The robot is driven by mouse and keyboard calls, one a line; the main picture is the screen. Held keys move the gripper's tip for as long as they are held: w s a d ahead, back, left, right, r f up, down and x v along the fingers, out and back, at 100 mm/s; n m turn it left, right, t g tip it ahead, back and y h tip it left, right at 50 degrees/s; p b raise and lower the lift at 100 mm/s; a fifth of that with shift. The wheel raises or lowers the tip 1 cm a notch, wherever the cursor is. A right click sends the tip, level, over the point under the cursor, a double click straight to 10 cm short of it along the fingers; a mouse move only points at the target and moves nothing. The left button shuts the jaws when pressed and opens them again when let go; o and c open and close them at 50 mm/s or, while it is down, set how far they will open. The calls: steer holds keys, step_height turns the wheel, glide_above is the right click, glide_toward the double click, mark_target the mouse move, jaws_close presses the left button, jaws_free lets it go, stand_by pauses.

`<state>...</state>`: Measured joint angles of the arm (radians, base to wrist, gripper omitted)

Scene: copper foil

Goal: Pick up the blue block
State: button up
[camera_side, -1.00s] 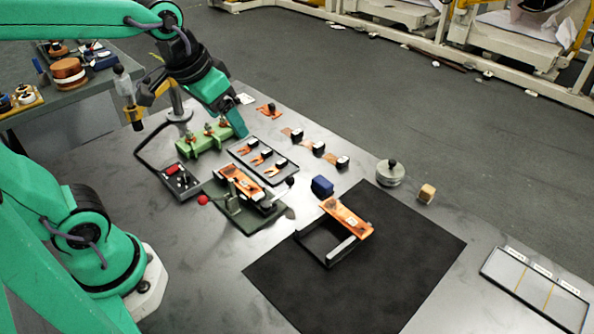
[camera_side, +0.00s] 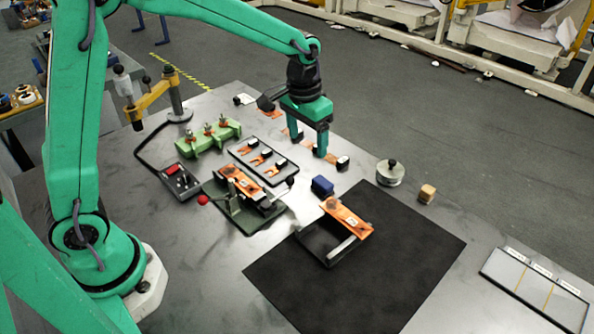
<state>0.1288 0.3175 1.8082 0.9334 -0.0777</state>
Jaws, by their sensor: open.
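The blue block (camera_side: 322,186) sits on the grey table, just behind the orange copper strip (camera_side: 346,217) and the black frame (camera_side: 323,242). My gripper (camera_side: 308,148) points down, with its two green fingers apart and nothing held between them. It is above and behind the blue block, a little to its left in the picture, and apart from it. The fingers partly cover the small copper pieces with black blocks behind them.
A black tray of copper pieces (camera_side: 246,151), a green fixture (camera_side: 208,138) and a dark green press (camera_side: 238,214) stand left of the block. A round metal weight (camera_side: 390,174) and a wooden cube (camera_side: 427,194) are to the right. The black mat (camera_side: 400,262) is largely bare.

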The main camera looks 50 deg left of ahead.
steer(key=g, duration=0.1)
glide_above(321, 182)
step_height(321, 182, down, 6)
steer(key=shift+s+r, duration=0.1)
steer(key=shift+f, duration=1.35)
steer(key=shift+f, duration=0.1)
steer(key=shift+f, duration=2.5)
steer(key=shift+c, duration=0.4)
steer(key=c, duration=1)
